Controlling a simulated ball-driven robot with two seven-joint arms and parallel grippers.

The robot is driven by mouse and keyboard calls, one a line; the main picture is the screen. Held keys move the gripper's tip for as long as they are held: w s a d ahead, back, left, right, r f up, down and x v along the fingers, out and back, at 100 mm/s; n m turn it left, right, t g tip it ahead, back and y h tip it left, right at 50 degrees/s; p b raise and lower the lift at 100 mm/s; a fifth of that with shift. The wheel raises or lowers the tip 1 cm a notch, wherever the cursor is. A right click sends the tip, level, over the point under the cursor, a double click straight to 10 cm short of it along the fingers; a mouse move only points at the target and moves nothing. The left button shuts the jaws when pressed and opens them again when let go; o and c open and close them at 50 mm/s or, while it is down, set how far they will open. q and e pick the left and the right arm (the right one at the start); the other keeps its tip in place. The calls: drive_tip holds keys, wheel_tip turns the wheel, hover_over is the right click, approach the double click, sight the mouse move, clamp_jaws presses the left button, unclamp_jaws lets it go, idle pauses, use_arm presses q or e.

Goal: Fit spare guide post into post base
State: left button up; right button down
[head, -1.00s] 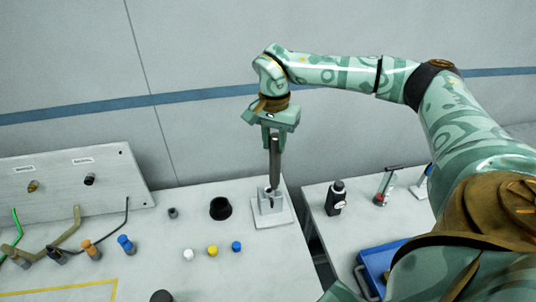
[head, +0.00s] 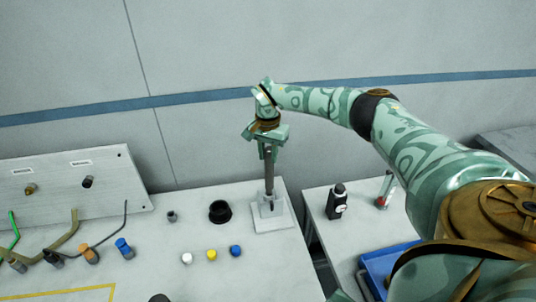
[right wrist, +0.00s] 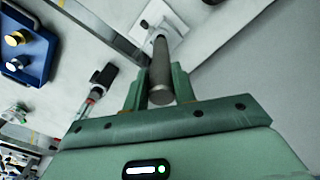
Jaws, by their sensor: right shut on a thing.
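The guide post (head: 269,176), a dark grey rod, stands nearly upright in my right gripper (head: 267,150). The gripper is shut around the post's upper part. The post base (head: 285,220), a light grey plate with a raised socket block, sits at the right end of the table. The post's lower end is at the socket block; I cannot tell how deep it sits. In the right wrist view the post (right wrist: 160,68) runs from between the fingers (right wrist: 159,88) toward the base plate (right wrist: 175,22). My left gripper is not in view.
A black ring-shaped cup (head: 220,211) and white, yellow and blue caps (head: 211,255) stand left of the base. A panel with cables (head: 80,183) is at the far left. A side table with a black bottle (head: 337,200) and blue tray (head: 385,262) lies right, across a gap.

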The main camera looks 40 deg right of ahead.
drive_tip(key=shift+f, duration=0.35)
drive_tip(key=c, duration=1.1)
unclamp_jaws()
drive_tip(key=shift+c, duration=0.2)
wheel_tip(320, 180, up, 13)
drive_tip(key=p, duration=0.1)
drive_tip(key=shift+f, duration=0.2)
drive_tip(key=shift+a+f, duration=0.1)
